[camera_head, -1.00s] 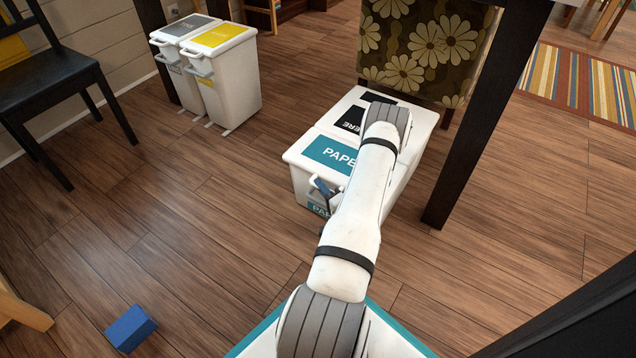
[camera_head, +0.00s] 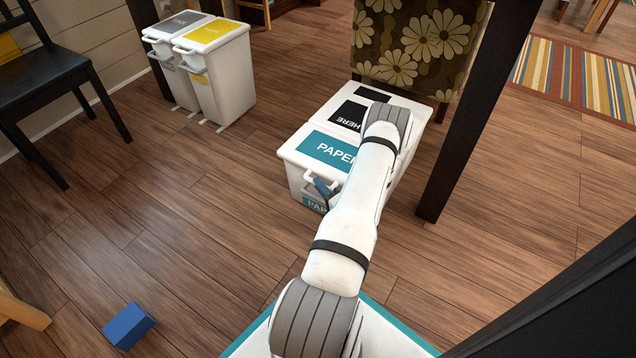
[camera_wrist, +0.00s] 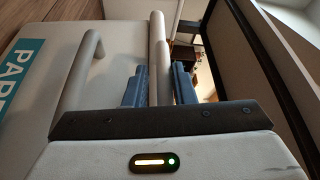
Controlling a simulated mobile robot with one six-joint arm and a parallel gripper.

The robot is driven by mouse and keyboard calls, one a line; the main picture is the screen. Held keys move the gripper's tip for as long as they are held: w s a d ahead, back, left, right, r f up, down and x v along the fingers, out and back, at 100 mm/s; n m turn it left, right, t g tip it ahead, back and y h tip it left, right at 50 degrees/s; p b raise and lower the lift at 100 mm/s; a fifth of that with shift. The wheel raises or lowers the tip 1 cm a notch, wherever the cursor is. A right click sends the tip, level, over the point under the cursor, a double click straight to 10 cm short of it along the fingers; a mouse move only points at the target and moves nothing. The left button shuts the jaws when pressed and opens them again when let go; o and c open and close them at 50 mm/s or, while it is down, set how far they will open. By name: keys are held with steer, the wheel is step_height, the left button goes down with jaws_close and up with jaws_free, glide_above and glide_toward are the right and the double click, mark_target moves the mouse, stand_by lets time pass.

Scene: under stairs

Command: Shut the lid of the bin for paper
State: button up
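The paper bin (camera_head: 294,155) is white, with a teal PAPER label on its lid. It stands on the floor at the centre of the head view. Its lid (camera_head: 329,149) looks flat and down on the bin. My gripper (camera_head: 323,188) is at the front handle side, partly hidden by my arm. In the wrist view my gripper (camera_wrist: 160,86) has its two blue fingers apart. A handle (camera_wrist: 82,70) and part of the PAPER label show to the left.
A white bin with a black label (camera_head: 349,113) adjoins behind. A dark table leg (camera_head: 462,140) stands close at right, and a flowered chair back (camera_head: 410,45) behind. Two more bins (camera_head: 225,80) and a black chair (camera_head: 45,85) are left. A blue box (camera_head: 128,326) lies on otherwise open floor.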

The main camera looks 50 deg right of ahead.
steer(key=p+v, duration=0.1)
steer(key=v, duration=0.5)
steer(key=shift+p, duration=0.35)
